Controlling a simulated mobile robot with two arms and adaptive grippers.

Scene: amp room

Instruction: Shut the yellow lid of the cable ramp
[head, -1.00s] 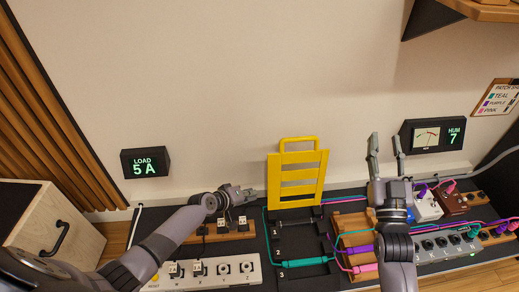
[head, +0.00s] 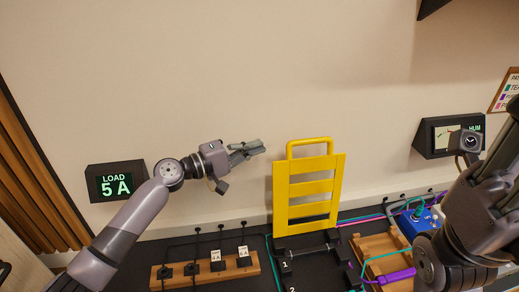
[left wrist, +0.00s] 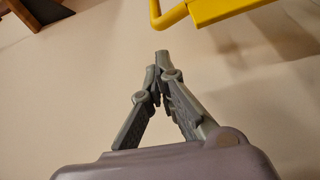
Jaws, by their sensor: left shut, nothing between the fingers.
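The yellow lid (head: 309,188) of the cable ramp stands open and upright, its handle loop at the top, near the wall. Below it is the ramp's black channel base (head: 318,262), its lower part cut off by the picture's bottom edge. My left gripper (head: 262,148) is shut and empty, in the air left of the lid's handle and apart from it. In the left wrist view its closed fingertips (left wrist: 162,60) show below the yellow lid's corner (left wrist: 215,12).
A wooden power strip (head: 207,270) with plugs lies left of the ramp. A wooden block (head: 380,245) with teal and purple cables and a blue pedal (head: 425,221) lie to the right. A load display (head: 116,182) and a hum meter (head: 446,134) are at the wall.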

